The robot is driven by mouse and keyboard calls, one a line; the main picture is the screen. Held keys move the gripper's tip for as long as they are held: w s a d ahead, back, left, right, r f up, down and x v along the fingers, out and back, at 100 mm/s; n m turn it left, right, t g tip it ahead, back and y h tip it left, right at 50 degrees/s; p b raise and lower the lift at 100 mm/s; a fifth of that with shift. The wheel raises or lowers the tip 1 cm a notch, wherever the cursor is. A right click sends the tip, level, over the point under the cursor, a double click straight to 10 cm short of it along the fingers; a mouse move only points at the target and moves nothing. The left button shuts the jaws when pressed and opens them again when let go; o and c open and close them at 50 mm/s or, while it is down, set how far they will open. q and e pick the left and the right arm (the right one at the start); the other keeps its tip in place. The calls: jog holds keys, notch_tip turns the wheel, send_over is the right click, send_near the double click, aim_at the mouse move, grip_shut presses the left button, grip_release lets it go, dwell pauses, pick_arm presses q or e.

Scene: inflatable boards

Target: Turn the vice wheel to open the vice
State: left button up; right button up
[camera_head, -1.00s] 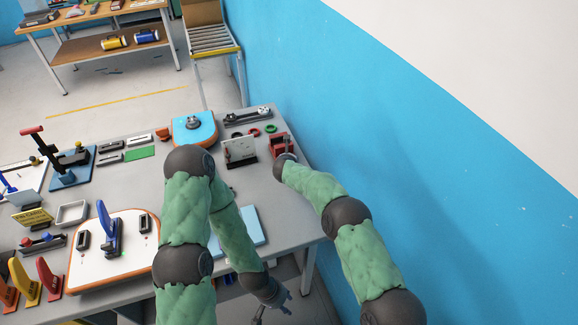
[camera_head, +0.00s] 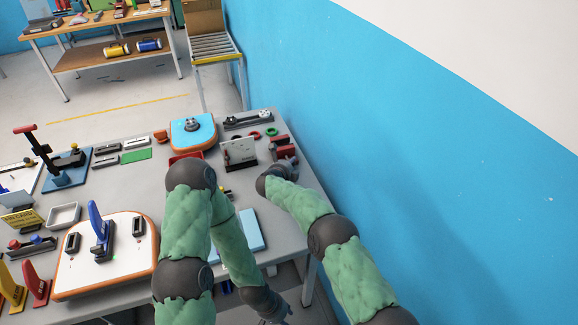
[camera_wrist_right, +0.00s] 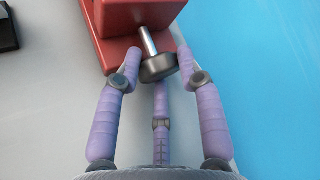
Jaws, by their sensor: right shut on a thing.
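The red vice (camera_head: 281,142) stands near the right end of the table, by the blue wall. In the right wrist view its red body (camera_wrist_right: 122,52) is at the top, with a silver shaft (camera_wrist_right: 148,41) ending in a dark round wheel (camera_wrist_right: 157,69). My right gripper (camera_wrist_right: 160,64) is shut on this wheel, with purple fingers on both sides and one below. In the head view my right wrist hides the wheel and fingers. My left gripper (camera_head: 277,312) hangs low at the table's front edge, away from the vice; its finger state is unclear.
Left of the vice stand an upright plate on a holder (camera_head: 239,152), green and red rings, and a blue-topped board (camera_head: 193,131). A light blue block (camera_head: 246,230) lies nearer the front. The blue wall (camera_head: 400,150) closes the right side.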

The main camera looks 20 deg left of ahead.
jog(key=shift+a+r, duration=0.15)
jog(key=shift+a, duration=0.05)
jog(key=o, duration=0.9)
jog(key=shift+s, duration=0.1)
jog(key=v, duration=1.2)
